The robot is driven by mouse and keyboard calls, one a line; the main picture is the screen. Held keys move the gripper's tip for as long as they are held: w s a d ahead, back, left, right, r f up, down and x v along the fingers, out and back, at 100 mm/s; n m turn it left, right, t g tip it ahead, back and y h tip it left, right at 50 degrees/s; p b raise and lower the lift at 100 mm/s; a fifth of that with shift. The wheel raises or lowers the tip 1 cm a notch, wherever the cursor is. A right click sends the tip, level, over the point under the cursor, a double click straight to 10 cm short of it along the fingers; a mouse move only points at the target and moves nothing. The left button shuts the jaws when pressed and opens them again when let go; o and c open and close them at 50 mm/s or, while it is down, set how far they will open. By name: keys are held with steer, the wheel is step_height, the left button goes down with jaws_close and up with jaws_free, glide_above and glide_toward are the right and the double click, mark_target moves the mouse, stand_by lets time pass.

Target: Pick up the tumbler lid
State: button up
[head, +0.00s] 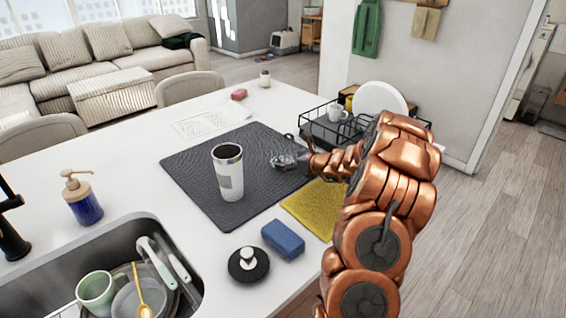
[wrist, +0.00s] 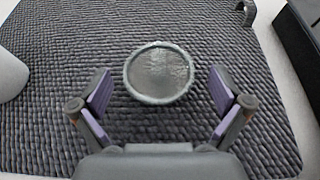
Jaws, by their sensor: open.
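The tumbler lid (wrist: 160,73) is a round, clear disc with a pale rim, lying on the dark woven mat (wrist: 60,140) in the wrist view. My gripper (wrist: 160,92) is open, its two purple-padded fingers apart on the lid's left and right, not visibly touching it. In the head view my gripper (head: 296,155) is low over the right part of the mat, and its fingers are hard to make out. The white tumbler (head: 230,172) stands upright and open-topped on the mat, left of my gripper. Its side shows at the wrist view's left edge.
A black dish rack (head: 315,131) with a white plate (head: 381,98) stands behind my arm. A yellow cloth (head: 312,207), blue sponge (head: 283,239) and black round stopper (head: 248,264) lie in front. The sink (head: 190,275) holds dishes. A soap bottle (head: 82,200) stands beside it.

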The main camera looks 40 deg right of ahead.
mark_target(285, 160)
steer(key=shift+p+x, duration=0.7)
steer(key=shift+x, duration=1.3)
steer(key=shift+a+r, duration=0.1)
steer(key=c, duration=0.8)
